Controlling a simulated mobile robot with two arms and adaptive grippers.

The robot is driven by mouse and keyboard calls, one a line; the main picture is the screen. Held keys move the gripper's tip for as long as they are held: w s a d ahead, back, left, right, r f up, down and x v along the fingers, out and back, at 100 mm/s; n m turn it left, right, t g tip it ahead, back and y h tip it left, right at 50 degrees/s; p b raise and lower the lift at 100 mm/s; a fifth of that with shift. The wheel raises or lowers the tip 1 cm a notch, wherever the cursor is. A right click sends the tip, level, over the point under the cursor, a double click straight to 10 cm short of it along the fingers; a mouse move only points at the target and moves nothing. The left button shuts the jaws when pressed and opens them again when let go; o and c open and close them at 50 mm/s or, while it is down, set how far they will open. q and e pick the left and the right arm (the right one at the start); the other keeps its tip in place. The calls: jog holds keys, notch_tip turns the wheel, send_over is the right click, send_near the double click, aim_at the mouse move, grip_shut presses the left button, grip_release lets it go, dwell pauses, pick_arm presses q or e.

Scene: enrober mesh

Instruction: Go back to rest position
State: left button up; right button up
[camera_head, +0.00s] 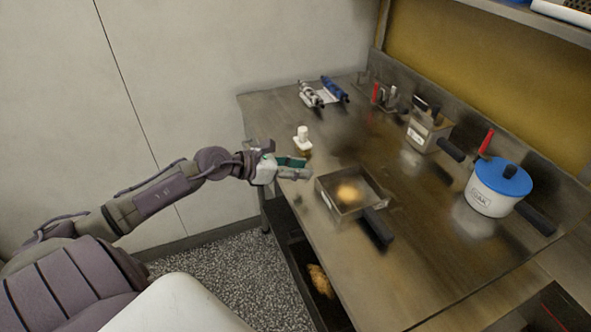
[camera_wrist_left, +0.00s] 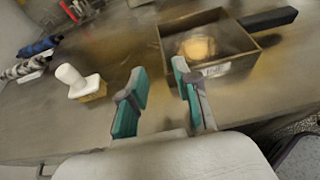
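My left gripper (camera_head: 293,168) reaches in from the left over the near left edge of the steel table (camera_head: 330,260). In the left wrist view its two green-padded fingers (camera_wrist_left: 159,76) are apart with nothing between them. A square metal pan (camera_head: 347,206) with a black handle holds a round golden item (camera_head: 348,193). The pan (camera_wrist_left: 226,78) lies just beyond the right finger in the left wrist view. A small white-topped tool (camera_head: 302,138) stands on the table behind the gripper; in the left wrist view it (camera_wrist_left: 80,84) is left of the fingers. My right gripper is not in view.
A white pot with a blue lid (camera_head: 500,184), a metal box with a handle (camera_head: 427,132) and red-handled tools (camera_head: 377,94) stand toward the back. Blue and striped rolls (camera_head: 322,92) lie at the far left. A golden piece (camera_head: 320,281) sits on a dark lower shelf. Speckled floor (camera_head: 222,278) is clear.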

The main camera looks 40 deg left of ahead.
pick_arm(q)
jog(key=shift+s+a+r, duration=0.25)
jog(key=shift+s+r, duration=0.05)
jog(key=shift+s, duration=0.15)
dwell(0.3)
